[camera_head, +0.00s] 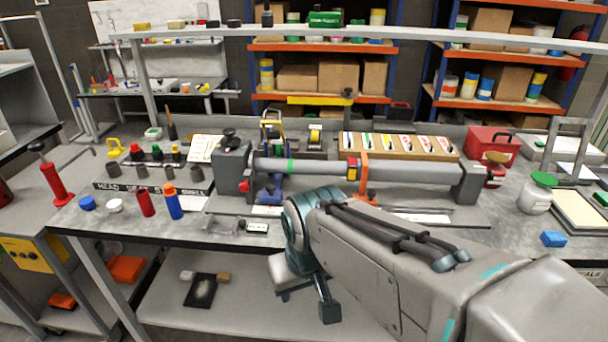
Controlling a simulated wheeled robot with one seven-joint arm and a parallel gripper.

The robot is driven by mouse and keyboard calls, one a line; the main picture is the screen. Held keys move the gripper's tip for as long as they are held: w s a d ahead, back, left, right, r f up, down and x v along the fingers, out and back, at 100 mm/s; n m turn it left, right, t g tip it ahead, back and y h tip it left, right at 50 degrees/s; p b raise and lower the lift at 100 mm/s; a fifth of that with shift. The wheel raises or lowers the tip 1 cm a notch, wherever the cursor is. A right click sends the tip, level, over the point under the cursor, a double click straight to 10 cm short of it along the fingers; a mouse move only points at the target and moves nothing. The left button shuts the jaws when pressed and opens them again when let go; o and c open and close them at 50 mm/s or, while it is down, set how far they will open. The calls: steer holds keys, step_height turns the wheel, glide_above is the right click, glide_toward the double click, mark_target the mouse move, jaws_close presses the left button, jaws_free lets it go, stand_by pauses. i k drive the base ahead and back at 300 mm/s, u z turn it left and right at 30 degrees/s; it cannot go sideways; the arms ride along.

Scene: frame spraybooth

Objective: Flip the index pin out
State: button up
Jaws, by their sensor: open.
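A fixture on the bench holds a grey horizontal tube (325,168) between a dark grey left block (232,165) and a right end block (467,184). A black knob (229,134) tops the left block, and a small red-tipped part (244,186) shows on its right side. I cannot tell which small part is the index pin. My gripper (305,301) is open, low in front of the bench edge, apart from the fixture. My forearm reaches in from the lower right and hides part of the fixture's front and the bench edge.
A red bottle (146,203) and a blue bottle (172,202) stand at the bench's front left. A wooden card rack (400,146) stands behind the tube. A red box (492,144) and a white jar (536,197) are at right. A shelf (225,300) lies below.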

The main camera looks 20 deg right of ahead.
mark_target(244, 187)
steer(key=z, duration=0.05)
steer(key=k, duration=0.65)
steer(key=u, duration=0.35)
steer(key=i, duration=1.5)
steer(key=z, duration=0.6)
